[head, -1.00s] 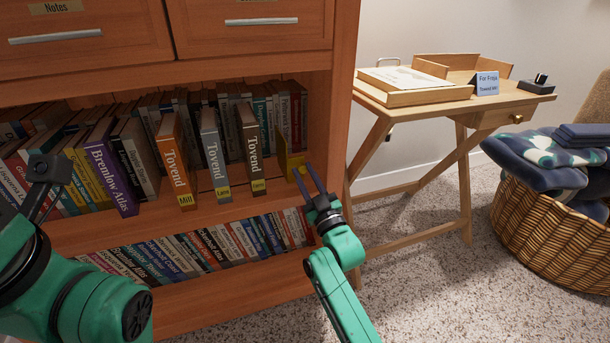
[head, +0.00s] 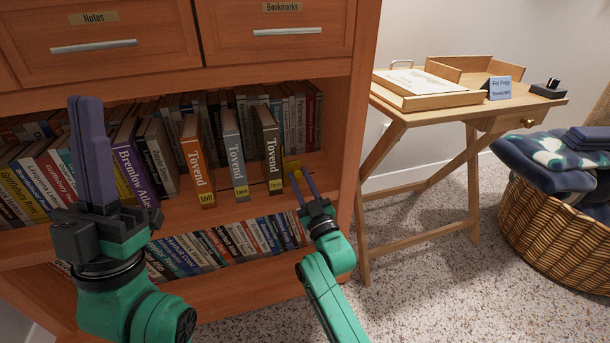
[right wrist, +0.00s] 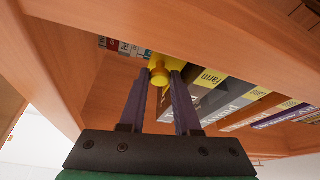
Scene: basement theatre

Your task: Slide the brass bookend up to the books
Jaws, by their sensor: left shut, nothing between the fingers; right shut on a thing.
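The brass bookend (head: 292,164) stands on the upper open shelf, just right of the upright black Tovend book (head: 268,150). I cannot tell whether the two touch. My right gripper (head: 297,176) is shut on the bookend; the right wrist view shows its yellow knob (right wrist: 159,73) between the fingers. The bookend's rear is hidden. A grey Tovend book (head: 235,155) and an orange Tovend book (head: 195,160) stand further left, with gaps between them. My left gripper (head: 87,102) is shut and empty, raised in front of the shelf's left part.
Other books fill the shelf's left and back, including the purple Bremlow Atlas (head: 132,165). More books line the lower shelf (head: 250,238). The bookcase's right side panel (head: 352,150) stands right of the bookend. A wooden desk (head: 425,100) and a wicker basket (head: 555,225) are further right.

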